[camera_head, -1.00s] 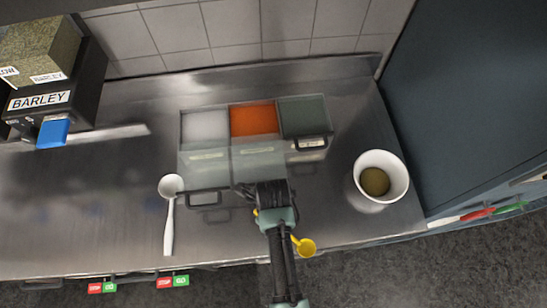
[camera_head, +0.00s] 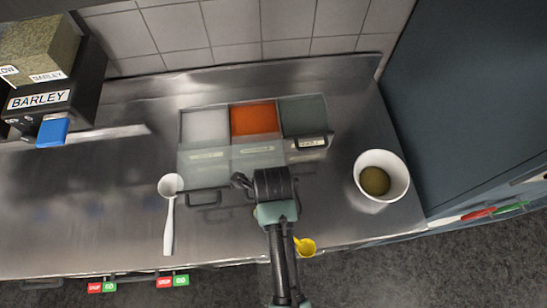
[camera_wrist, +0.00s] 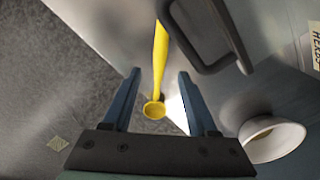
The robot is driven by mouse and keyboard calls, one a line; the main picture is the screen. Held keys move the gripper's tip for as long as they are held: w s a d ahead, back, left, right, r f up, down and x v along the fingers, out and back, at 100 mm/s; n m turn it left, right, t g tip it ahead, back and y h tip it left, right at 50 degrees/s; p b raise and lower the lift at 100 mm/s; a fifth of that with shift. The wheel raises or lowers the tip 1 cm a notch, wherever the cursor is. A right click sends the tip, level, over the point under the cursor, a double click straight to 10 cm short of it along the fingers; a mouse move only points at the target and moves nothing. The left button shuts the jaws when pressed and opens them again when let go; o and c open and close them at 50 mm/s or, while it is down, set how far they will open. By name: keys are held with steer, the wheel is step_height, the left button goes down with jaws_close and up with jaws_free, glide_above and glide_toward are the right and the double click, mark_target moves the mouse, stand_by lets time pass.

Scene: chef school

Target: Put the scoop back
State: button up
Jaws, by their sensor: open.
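A yellow scoop (camera_head: 306,246) lies near the counter's front edge. In the head view its round end shows to the right of my arm, and the rest is hidden. In the wrist view the scoop's handle (camera_wrist: 160,50) runs lengthwise between my two fingers, with its cup end nearer the palm. My gripper (camera_wrist: 159,72) is open, with a finger on either side of the scoop and visible gaps. In the head view my gripper (camera_head: 272,185) is over the counter in front of the container; its fingertips are hidden.
A three-part container (camera_head: 253,120) with white, orange and dark green contents and handled lids stands behind my gripper. A white spoon (camera_head: 169,215) lies left. A white bowl (camera_head: 394,190) stands right, also in the wrist view (camera_wrist: 272,137). A barley bin (camera_head: 75,97) stands far left.

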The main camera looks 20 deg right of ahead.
step_height(320, 180, up, 7)
steer(key=shift+f, duration=0.2)
stand_by(0.6)
